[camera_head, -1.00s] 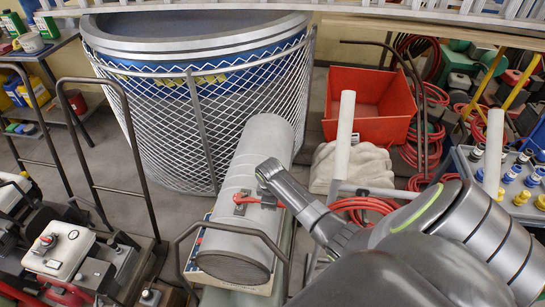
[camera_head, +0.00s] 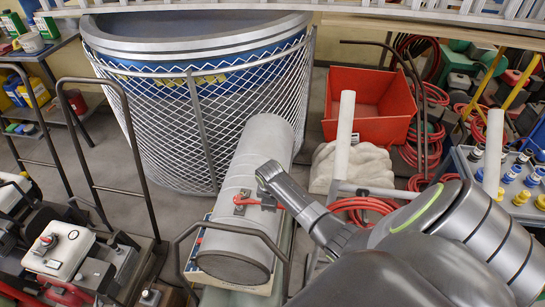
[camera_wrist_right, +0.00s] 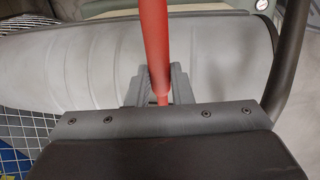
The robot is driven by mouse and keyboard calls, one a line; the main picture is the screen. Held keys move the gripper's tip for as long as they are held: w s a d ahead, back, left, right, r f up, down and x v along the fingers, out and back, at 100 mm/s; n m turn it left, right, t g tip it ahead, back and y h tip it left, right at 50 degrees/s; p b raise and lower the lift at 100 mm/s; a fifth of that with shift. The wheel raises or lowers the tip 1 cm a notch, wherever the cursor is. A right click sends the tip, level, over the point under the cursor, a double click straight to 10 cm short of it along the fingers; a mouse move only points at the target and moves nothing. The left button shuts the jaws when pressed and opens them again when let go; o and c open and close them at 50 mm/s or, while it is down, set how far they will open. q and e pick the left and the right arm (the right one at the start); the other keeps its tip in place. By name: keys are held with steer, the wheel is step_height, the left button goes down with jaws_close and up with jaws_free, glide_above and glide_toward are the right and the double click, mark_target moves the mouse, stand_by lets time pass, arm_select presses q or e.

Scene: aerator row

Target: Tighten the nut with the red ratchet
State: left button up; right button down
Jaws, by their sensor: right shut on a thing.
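The red ratchet (camera_head: 258,202) lies across the top of a grey cylindrical housing (camera_head: 245,230), its left end at a small dark metal fitting (camera_head: 240,205). In the right wrist view its red handle (camera_wrist_right: 154,40) runs from the top edge down between the fingers. My right gripper (camera_wrist_right: 161,88) is shut on this handle, just above the housing. In the head view my right arm comes in from the right and its wrist is over the handle's right end. I cannot make out the nut itself. My left gripper is not in view.
A large blue tank (camera_head: 190,45) in a white mesh guard stands behind the housing. A dark metal hoop rail (camera_head: 178,262) curves around the near end. A red crate (camera_head: 368,105) and white posts (camera_head: 343,135) stand to the right. A trolley with machines is at left.

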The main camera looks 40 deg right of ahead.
steer(key=shift+s+f, duration=0.15)
stand_by(0.7)
steer(key=shift+w+d+r+n+p, duration=0.35)
steer(key=shift+w+d+r+n, duration=0.15)
steer(key=shift+n, duration=0.1)
stand_by(0.3)
steer(key=shift+a+f, duration=0.1)
steer(key=shift+f, duration=0.05)
steer(key=shift+f, duration=0.25)
steer(key=shift+s+f, duration=0.1)
steer(key=shift+s, duration=0.05)
stand_by(0.7)
